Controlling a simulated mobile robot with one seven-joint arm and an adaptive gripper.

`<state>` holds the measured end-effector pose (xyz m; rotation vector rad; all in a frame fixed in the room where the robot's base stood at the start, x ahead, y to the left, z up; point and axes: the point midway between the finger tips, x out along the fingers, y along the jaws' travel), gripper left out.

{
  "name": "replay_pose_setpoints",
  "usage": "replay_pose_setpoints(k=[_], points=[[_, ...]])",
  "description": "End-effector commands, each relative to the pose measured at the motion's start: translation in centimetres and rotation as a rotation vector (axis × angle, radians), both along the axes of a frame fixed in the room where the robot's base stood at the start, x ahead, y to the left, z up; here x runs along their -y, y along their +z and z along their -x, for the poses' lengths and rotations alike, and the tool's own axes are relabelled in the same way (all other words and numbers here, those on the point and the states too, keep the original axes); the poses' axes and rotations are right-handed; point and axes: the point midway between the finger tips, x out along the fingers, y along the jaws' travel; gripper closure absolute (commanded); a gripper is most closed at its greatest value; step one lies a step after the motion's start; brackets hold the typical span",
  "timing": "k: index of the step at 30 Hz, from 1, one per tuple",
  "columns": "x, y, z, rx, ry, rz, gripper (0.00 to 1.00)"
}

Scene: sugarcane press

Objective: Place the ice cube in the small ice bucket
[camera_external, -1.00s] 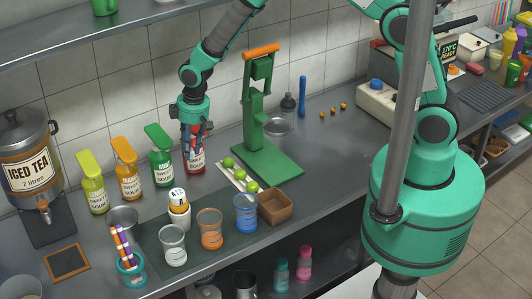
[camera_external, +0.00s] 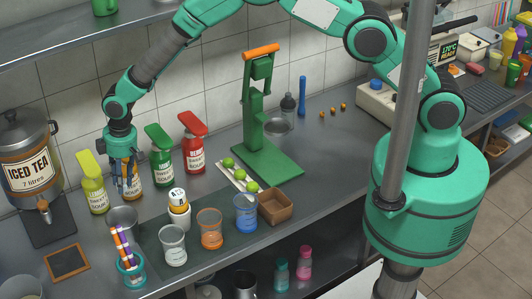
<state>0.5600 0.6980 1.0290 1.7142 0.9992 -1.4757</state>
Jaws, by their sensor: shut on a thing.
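My gripper (camera_external: 128,194) points down at the left of the counter, in front of the orange-labelled bottle. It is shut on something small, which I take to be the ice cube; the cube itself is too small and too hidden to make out. A small grey metal bucket (camera_external: 122,219) stands upright on the counter just below my gripper, apart from the fingertips. I cannot see what is inside it.
Yellow (camera_external: 94,195), green (camera_external: 162,166) and red (camera_external: 194,152) bottles stand along the wall. A teal holder with striped straws (camera_external: 130,272) and a clear cup (camera_external: 173,246) stand in front. The iced tea dispenser (camera_external: 30,170) is at left. The green press (camera_external: 262,140) stands right.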

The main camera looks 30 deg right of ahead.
Motion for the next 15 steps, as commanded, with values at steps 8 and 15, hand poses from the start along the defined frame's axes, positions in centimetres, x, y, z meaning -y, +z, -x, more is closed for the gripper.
replay_pose_setpoints(k=[8, 15], points=[[-2.7, -0.2, 1.0, 0.001, 0.026, 0.000, 0.88], [-2.9, -0.2, 1.1, 0.001, 0.027, 0.001, 0.88]])
